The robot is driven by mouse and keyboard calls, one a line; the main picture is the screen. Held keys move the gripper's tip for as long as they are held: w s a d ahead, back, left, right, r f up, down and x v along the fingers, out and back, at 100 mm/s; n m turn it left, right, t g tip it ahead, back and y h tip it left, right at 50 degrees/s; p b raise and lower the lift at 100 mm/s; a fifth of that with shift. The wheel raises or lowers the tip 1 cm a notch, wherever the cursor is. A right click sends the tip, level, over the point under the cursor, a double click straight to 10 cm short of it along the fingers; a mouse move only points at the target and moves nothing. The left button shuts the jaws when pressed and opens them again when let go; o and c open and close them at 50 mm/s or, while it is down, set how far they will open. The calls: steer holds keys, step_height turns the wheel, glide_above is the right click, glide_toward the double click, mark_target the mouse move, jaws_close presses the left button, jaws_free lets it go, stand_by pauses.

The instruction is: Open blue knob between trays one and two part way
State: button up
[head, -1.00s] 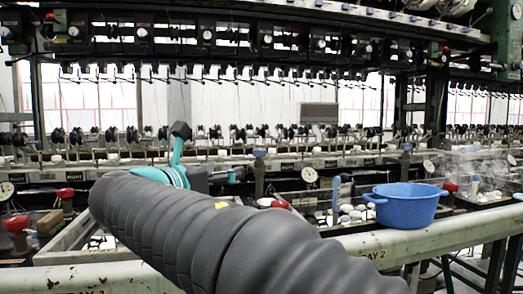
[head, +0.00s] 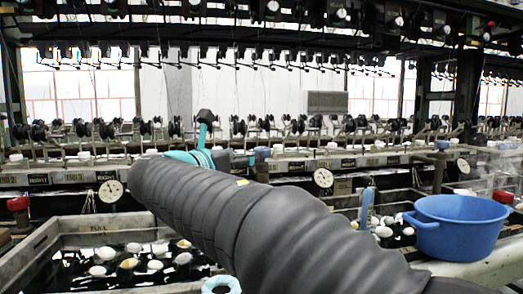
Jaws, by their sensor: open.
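A blue knob (head: 262,153) shows in the head view just beyond the end of my arm; its stem is hidden behind the arm. A second blue knob (head: 442,145) stands farther right. My gripper (head: 243,160) is open, at the end of the dark sleeved arm, small and partly hidden. It appears just left of the nearer blue knob; I cannot tell whether they touch. A tray (head: 78,241) with dark water and several white cocoons lies at lower left. Another tray with cocoons is at right, partly covered by my arm. No tray numbers are readable now.
A blue basin (head: 455,228) stands on the front rail at right. A blue-handled tool (head: 366,207) is left of it. Red knobs (head: 18,203) and (head: 502,196) stand at both sides. Round gauges (head: 110,190) and (head: 323,178) face me. Reeling machinery fills the back.

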mark_target(262, 148)
steer(key=x, duration=0.9)
steer(key=shift+w+f, duration=0.1)
steer(key=c, duration=1.2)
